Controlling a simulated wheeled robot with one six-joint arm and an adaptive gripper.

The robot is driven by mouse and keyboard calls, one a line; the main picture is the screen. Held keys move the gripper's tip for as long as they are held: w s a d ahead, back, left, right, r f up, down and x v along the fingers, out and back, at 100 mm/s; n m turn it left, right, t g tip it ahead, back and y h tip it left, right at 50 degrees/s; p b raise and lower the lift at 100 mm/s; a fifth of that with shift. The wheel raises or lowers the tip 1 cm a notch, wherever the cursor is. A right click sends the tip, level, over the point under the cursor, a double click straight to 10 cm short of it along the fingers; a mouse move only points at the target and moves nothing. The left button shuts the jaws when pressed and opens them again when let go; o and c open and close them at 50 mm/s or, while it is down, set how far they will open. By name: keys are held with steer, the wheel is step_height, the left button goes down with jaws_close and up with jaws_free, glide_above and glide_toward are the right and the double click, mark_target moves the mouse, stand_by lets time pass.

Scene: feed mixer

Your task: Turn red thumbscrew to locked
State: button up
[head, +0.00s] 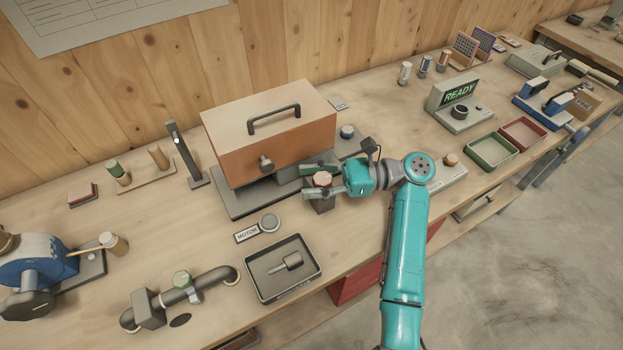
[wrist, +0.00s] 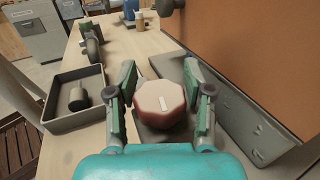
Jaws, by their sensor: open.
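The red thumbscrew (wrist: 163,104) is a faceted, pinkish-red knob with a short white mark on top, in the middle of the wrist view. In the head view its top (head: 322,178) shows above a dark block in front of the orange-brown box. My gripper (wrist: 160,80) is open, with one finger on each side of the thumbscrew. A gap shows between the left finger and the knob; the right finger is close, and I cannot tell whether it touches. In the head view my gripper (head: 310,181) reaches in from the right. No locked label is readable.
The orange-brown box (head: 255,135) with a black handle stands just behind the thumbscrew. A dark tray (head: 262,292) holding a grey tool lies in front, beside a MOTOR label (head: 246,233).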

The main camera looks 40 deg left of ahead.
steer(key=shift+c, duration=0.2)
steer(key=c, duration=0.9)
steer(key=shift+o, duration=0.3)
steer(key=shift+w+m+t+y, duration=0.1)
steer(key=shift+m+t+y, duration=0.2)
steer(key=shift+t, duration=0.1)
